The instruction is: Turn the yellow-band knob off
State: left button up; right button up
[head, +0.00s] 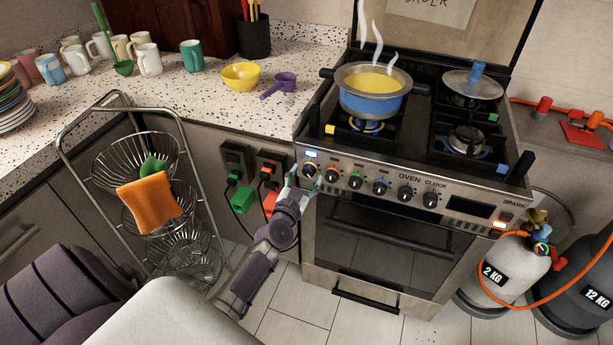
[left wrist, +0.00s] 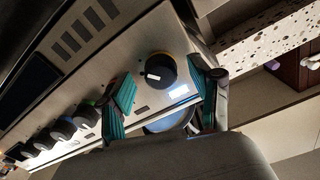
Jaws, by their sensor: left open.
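The yellow-band knob (head: 309,170) is the leftmost on the stove's front panel, mostly hidden by my left gripper (head: 306,176) in the head view. In the left wrist view the knob (left wrist: 158,71) is dark with a white pointer mark and a faint yellowish rim. My left gripper (left wrist: 162,76) is open, with its teal finger pads on either side of the knob; I cannot tell whether they touch it. A lit blue flame (head: 367,126) burns under the blue pot (head: 370,103) of yellow soup, which steams. My right gripper is not in view.
A wire rack (head: 70,160) stands at left. Gas cylinders (head: 510,275) stand at right. The counter holds mugs and a yellow bowl (head: 240,76).

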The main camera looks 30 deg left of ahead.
pick_arm(q)
jog(key=shift+w+a, duration=0.1)
jog(key=shift+w, duration=0.3)
jog(key=shift+c, duration=0.3)
jog(key=c, duration=1.1)
